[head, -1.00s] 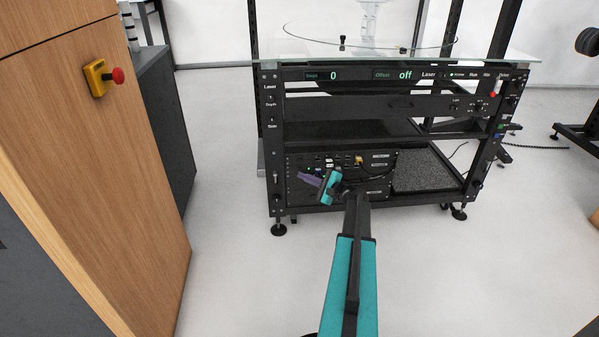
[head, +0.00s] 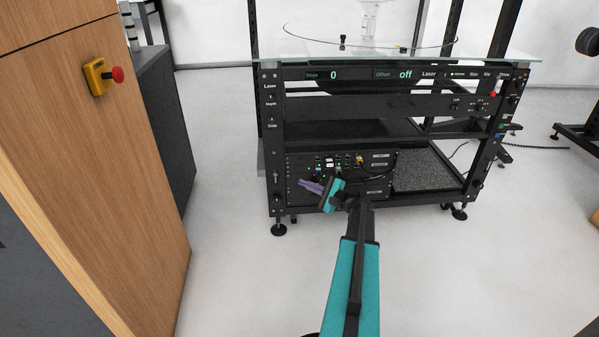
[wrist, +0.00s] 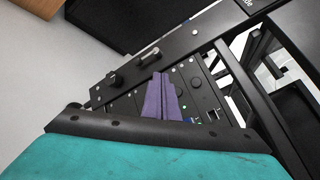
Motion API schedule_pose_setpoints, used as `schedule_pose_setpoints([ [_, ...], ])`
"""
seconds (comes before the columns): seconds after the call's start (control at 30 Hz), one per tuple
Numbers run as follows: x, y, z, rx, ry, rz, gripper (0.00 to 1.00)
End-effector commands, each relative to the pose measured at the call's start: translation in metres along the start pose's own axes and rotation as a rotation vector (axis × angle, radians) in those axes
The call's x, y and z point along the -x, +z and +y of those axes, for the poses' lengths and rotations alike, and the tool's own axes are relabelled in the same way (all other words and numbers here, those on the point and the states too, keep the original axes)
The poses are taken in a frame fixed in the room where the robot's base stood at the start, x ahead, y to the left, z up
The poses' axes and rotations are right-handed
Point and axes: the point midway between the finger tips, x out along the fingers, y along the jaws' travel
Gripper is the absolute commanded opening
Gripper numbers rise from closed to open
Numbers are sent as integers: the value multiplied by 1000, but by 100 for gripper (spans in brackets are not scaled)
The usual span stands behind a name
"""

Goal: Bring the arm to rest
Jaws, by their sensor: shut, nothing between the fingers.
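My gripper (head: 309,187) has purple fingers and shows in front of the lower control box of the turntable rack, at the end of my teal and black arm. In the wrist view the purple fingers (wrist: 161,97) lie together, shut and empty, pointing toward the rack's dark panel. I cannot tell how far the fingertips are from the panel.
The black rack (head: 400,103) carries a glass top (head: 300,52) and displays reading "0" and "off". Its control box (head: 375,183) has small lights and cables. A wooden cabinet (head: 120,180) with a red stop button (head: 118,74) stands left. Open floor (head: 225,240) lies between.

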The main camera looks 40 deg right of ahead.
Motion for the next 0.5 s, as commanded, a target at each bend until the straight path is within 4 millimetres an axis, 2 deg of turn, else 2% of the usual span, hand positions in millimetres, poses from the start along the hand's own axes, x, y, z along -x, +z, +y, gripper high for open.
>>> schedule_pose_setpoints([
  [0.17, 7, 5, 5, 0, 0, 0, 0],
  [0.5, 7, 5, 6, 0, 0, 0, 0],
])
